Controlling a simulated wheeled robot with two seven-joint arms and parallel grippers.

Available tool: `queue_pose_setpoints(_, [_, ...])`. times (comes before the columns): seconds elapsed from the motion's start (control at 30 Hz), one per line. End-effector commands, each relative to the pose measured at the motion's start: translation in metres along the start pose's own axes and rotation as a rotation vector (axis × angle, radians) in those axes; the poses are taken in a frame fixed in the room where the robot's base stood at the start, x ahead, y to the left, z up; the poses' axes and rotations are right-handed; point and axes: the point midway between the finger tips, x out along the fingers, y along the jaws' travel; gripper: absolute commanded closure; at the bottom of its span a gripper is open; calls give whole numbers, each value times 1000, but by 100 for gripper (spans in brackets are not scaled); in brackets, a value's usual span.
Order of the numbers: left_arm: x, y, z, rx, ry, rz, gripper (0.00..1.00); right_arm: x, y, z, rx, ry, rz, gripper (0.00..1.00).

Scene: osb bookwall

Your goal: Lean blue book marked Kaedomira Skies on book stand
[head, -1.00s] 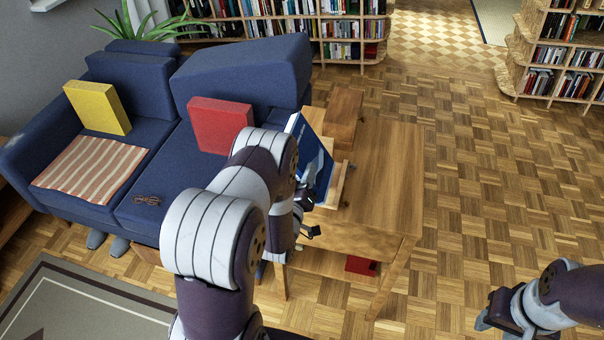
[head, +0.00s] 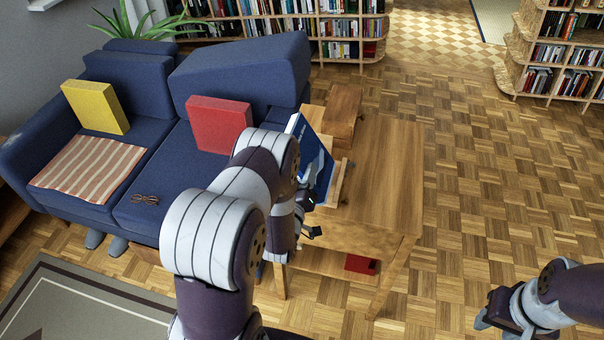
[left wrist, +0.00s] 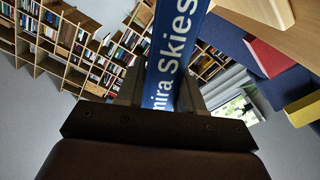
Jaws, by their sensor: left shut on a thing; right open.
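The blue book (head: 314,158) is tilted at the left side of the wooden table, against or just in front of the wooden book stand (head: 340,188). I cannot tell whether it touches the stand. My left gripper (head: 305,205) is shut on the book, partly hidden by my own arm. In the left wrist view, the blue spine (left wrist: 176,50) with white letters "mira Skies" sits between the fingers (left wrist: 160,98). A pale wood edge (left wrist: 265,12) shows beside it at upper right. My right gripper (head: 488,318) is open and empty, low at the right, over the floor.
The wooden table (head: 390,165) has a clear top to the right of the stand. A wooden box (head: 344,112) stands behind. A red item (head: 361,264) lies on the lower shelf. A blue sofa (head: 235,85) with red (head: 218,124) and yellow (head: 95,107) cushions is at left.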

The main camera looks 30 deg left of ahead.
Motion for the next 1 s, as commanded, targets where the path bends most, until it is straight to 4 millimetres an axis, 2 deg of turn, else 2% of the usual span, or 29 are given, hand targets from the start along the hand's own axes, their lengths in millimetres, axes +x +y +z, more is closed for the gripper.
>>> queue_pose_setpoints(1.0, [1,1,14,0,4,3,100,11,0,1,0,0,0,57])
